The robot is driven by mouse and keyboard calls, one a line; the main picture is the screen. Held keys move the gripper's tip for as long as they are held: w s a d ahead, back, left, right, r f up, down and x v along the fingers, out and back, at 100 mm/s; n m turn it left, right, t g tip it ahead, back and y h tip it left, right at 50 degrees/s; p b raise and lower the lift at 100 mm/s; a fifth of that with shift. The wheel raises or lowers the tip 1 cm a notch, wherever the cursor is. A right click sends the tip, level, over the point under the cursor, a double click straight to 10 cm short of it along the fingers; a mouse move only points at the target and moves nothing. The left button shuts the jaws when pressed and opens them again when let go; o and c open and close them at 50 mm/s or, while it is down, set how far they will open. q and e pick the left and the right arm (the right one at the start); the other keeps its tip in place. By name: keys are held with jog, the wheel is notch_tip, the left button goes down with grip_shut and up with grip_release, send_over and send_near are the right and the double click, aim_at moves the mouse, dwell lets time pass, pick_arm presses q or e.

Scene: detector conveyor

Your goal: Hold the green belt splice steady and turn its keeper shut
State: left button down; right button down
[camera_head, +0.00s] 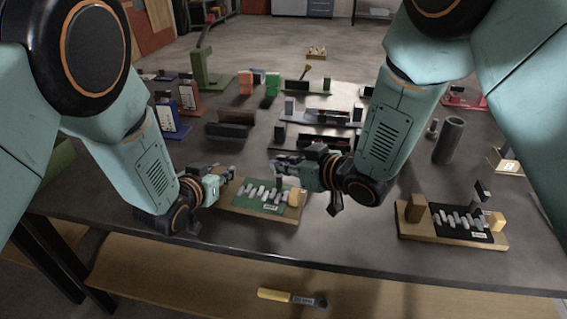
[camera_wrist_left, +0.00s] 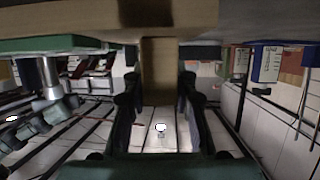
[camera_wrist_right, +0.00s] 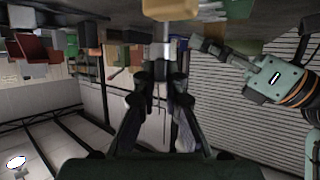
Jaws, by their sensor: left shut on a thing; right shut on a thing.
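The green belt splice (camera_head: 262,196) lies near the table's front edge: a green plate with a row of grey links on a wooden base. My left gripper (camera_head: 222,176) is at its left end, shut on a tan wooden block, which shows between the fingers in the left wrist view (camera_wrist_left: 160,75). My right gripper (camera_head: 279,170) is above its right part, shut on the keeper; a narrow grey piece shows between the fingers in the right wrist view (camera_wrist_right: 163,50). A yellowish block (camera_head: 296,198) stands at the splice's right end. The keeper's exact angle is unclear.
A similar black splice (camera_head: 462,226) on a wooden base lies to the right, its dark lever raised. A dark cylinder (camera_head: 449,140) stands behind it. Racks and coloured blocks fill the table's back. A yellow-handled tool (camera_head: 290,297) lies below the front edge.

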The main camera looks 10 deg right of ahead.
jog(key=shift+s+a+m+t+h, duration=0.1)
jog(key=shift+m+t+h, duration=0.4)
jog(key=shift+m+h, duration=0.2)
jog(key=c, duration=1.4)
grip_release()
jog(key=v, duration=1.2)
jog(key=shift+r, duration=0.1)
